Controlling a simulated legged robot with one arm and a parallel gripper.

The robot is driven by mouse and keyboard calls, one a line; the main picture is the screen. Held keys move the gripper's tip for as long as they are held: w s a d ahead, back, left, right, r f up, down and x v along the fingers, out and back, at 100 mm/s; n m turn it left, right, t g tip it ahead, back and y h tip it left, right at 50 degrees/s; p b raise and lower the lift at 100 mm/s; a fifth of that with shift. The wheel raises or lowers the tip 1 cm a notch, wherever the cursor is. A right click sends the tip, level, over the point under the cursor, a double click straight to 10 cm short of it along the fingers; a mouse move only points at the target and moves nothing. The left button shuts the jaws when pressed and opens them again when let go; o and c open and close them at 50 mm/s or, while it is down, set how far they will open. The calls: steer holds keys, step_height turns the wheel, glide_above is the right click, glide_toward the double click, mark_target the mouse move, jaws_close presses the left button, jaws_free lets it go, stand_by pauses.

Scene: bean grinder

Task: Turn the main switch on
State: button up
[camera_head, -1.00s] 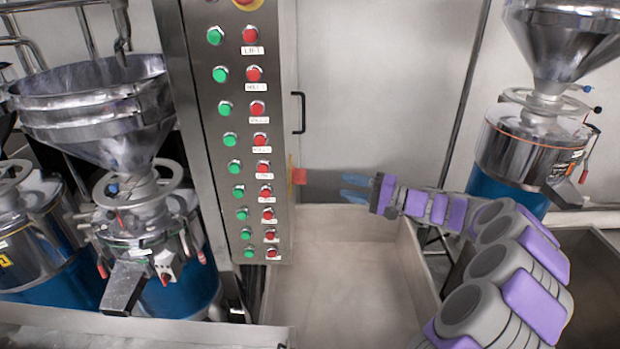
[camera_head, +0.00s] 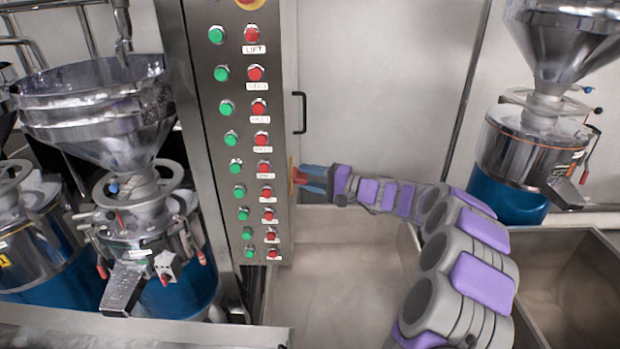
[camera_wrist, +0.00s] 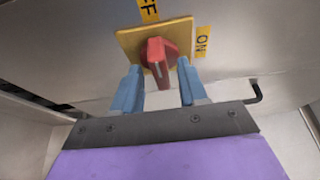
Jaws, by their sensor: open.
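The main switch (camera_wrist: 160,60) is a red knob on a yellow plate (camera_wrist: 130,40), fixed to the side of the steel control cabinet. In the wrist view a yellow OFF label (camera_wrist: 148,10), partly cut off, is at the top and an ON label (camera_wrist: 202,44) is to the right. The knob's white mark points down, slightly left. My gripper (camera_wrist: 160,82) is open, with one blue finger on each side of the knob. I cannot tell whether the fingers touch it. In the head view my gripper (camera_head: 312,178) is at the switch (camera_head: 299,177) on the cabinet's right side.
The cabinet front (camera_head: 205,130) carries columns of green and red buttons. A black handle (camera_head: 301,113) is on the cabinet side above the switch. Grinders with steel hoppers stand left (camera_head: 95,110) and right (camera_head: 540,140). A steel bin (camera_head: 340,290) lies below my arm.

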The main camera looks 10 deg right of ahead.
steer(key=shift+a+f, duration=0.1)
steer(key=shift+a, duration=0.05)
jaws_close()
steer(key=shift+m+h+p, duration=0.3)
steer(key=shift+m+p, duration=0.3)
steer(key=shift+p, duration=0.6)
steer(key=shift+w+r+m+g+h+p, duration=0.2)
steer(key=shift+m+g+p, duration=1.45)
steer(key=shift+p, duration=1.85)
steer(key=shift+w+r+m+g+h+p, duration=0.15)
steer(key=shift+m+g+p, duration=0.65)
steer(key=shift+m+p, duration=2.2)
steer(key=shift+w+r+m+g+h+p, duration=0.2)
steer(key=shift+m+g+p, duration=1.15)
steer(key=shift+p, duration=2.7)
steer(key=shift+s+r, duration=0.1)
